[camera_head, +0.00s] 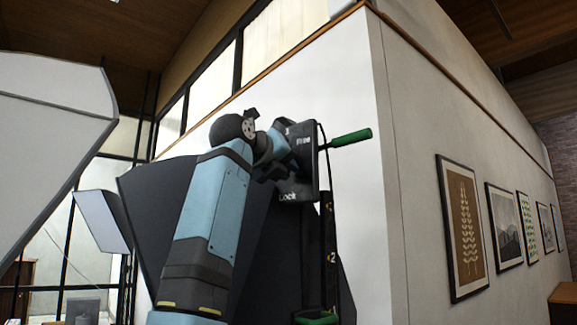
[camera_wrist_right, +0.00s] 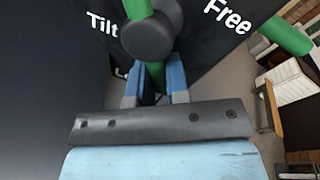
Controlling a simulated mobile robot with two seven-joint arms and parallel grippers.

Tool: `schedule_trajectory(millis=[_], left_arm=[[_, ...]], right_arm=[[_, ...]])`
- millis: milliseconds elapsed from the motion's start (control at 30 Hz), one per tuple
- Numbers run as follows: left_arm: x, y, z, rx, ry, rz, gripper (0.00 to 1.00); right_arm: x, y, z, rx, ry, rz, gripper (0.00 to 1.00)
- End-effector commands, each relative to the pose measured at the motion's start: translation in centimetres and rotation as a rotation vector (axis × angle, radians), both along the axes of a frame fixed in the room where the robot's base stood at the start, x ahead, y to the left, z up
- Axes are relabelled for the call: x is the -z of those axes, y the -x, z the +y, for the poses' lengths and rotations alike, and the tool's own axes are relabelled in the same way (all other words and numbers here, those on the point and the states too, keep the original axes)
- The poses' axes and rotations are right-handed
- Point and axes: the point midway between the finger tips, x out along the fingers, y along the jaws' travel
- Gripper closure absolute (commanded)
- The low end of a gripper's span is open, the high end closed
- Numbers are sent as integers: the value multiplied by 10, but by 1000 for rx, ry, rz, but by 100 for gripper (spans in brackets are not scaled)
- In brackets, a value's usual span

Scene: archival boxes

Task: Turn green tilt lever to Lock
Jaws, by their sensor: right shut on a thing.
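The green tilt lever (camera_wrist_right: 156,74) crosses a round black hub (camera_wrist_right: 148,38) on the dark control box (camera_head: 307,160). In the right wrist view one green end shows above the hub and the other runs below it between my fingers. My right gripper (camera_wrist_right: 154,78) is shut on the lower part of the lever, with a blue finger on each side. The "Tilt" and "Free" labels are readable; "Lock" is mostly hidden behind the fingers there but readable in the head view. My right arm hides the lever and most of the gripper in the head view. My left gripper is not in view.
A second green handle (camera_head: 350,138) sticks out to the right of the box and also shows in the right wrist view (camera_wrist_right: 288,36). A black post (camera_head: 329,255) with numbers stands below the box. A large dark panel (camera_head: 150,205) lies behind my arm.

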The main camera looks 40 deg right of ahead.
Motion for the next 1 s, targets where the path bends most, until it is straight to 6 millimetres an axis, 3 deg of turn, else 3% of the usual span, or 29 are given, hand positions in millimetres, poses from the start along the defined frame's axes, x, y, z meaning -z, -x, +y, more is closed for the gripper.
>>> schedule_trajectory(millis=[500, 1000], left_arm=[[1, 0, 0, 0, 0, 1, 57], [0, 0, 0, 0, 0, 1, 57]], right_arm=[[3, -16, 4, -2, -92, -423, 100], [3, -21, 6, -2, -129, -580, 100]])
